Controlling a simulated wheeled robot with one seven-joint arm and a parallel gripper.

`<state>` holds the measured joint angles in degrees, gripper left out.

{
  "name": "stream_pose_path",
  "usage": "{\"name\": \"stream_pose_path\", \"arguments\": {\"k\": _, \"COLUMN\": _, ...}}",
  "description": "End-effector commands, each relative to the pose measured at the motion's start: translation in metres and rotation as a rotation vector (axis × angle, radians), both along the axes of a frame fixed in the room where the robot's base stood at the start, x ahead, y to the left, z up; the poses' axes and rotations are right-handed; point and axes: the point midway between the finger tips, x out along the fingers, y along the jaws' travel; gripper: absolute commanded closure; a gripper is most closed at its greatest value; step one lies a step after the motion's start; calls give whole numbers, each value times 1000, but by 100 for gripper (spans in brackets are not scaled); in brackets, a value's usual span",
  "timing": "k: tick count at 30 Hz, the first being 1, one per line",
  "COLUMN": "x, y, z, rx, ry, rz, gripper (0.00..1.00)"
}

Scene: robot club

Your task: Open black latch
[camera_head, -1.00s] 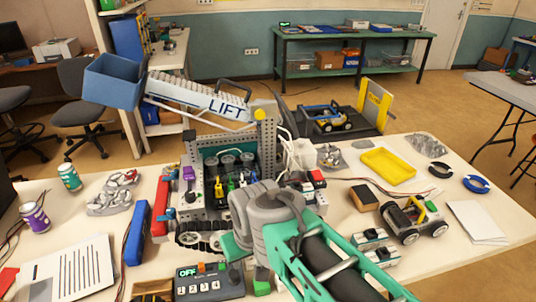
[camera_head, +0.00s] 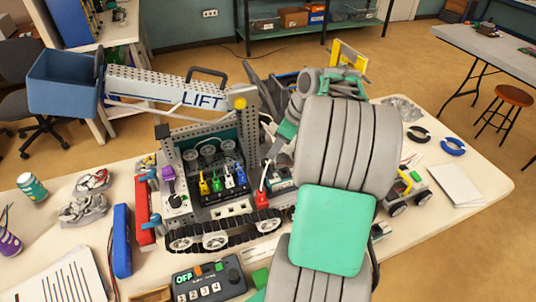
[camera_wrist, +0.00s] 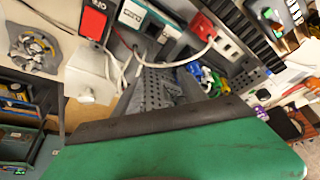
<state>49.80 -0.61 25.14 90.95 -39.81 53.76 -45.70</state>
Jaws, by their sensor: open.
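The tracked robot with the LIFT arm (camera_head: 175,88) stands on the white table, its grey frame open at the front. Coloured plugs (camera_head: 217,183) show inside the frame, and they also show in the wrist view (camera_wrist: 207,78). I cannot clearly pick out the black latch in either view. My gripper (camera_head: 270,155) is at the right side of the tracked robot's frame, pointing down and left; it is open and nothing shows in it. I cannot tell if it touches the frame. My arm hides part of the robot's right side and the table behind it.
A red plug (camera_head: 262,198) with a white cable is close below my gripper. A red switch (camera_wrist: 93,22) shows in the wrist view. A blue bin (camera_head: 65,82) hangs on the lift arm's left end. A control box (camera_head: 208,282) stands in front.

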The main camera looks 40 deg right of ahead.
Motion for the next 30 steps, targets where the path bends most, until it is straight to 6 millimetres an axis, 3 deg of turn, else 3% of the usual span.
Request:
{"name": "stream_pose_path", "arguments": {"k": 12, "x": 23, "y": 14, "z": -62, "rx": 0, "ry": 1, "rz": 0, "gripper": 51}}
{"name": "stream_pose_path", "arguments": {"k": 21, "x": 25, "y": 15, "z": -69, "rx": -2, "ry": 0, "rz": -2, "gripper": 51}}
{"name": "stream_pose_path", "arguments": {"k": 30, "x": 25, "y": 15, "z": -68, "rx": -2, "ry": 0, "rz": -2, "gripper": 75}}
